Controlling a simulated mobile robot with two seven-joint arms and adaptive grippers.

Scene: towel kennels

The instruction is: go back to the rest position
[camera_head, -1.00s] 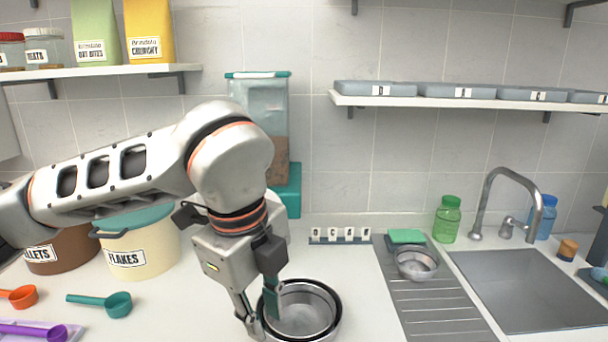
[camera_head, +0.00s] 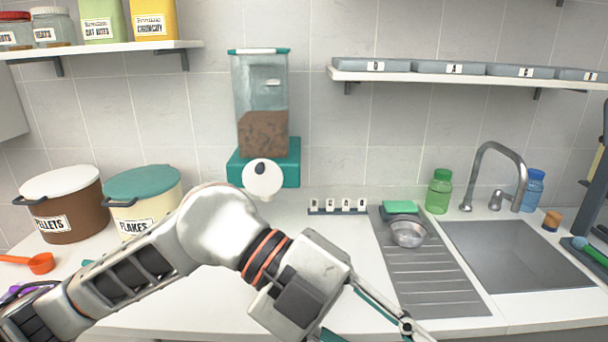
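My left arm comes in from the left across the front of the counter. My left gripper (camera_head: 368,330) is low in the picture, in front of the counter's front edge, pointing down and right. Its fingers are partly cut off by the bottom edge, and one finger linkage reaches far out to the right. Nothing shows between the fingers, though the tips are not fully seen. My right gripper is not in view. The steel bowls are not visible on the counter now.
A flakes bin (camera_head: 143,187) and pellets bin (camera_head: 66,205) stand at the left. A kibble dispenser (camera_head: 262,110) stands at the back.

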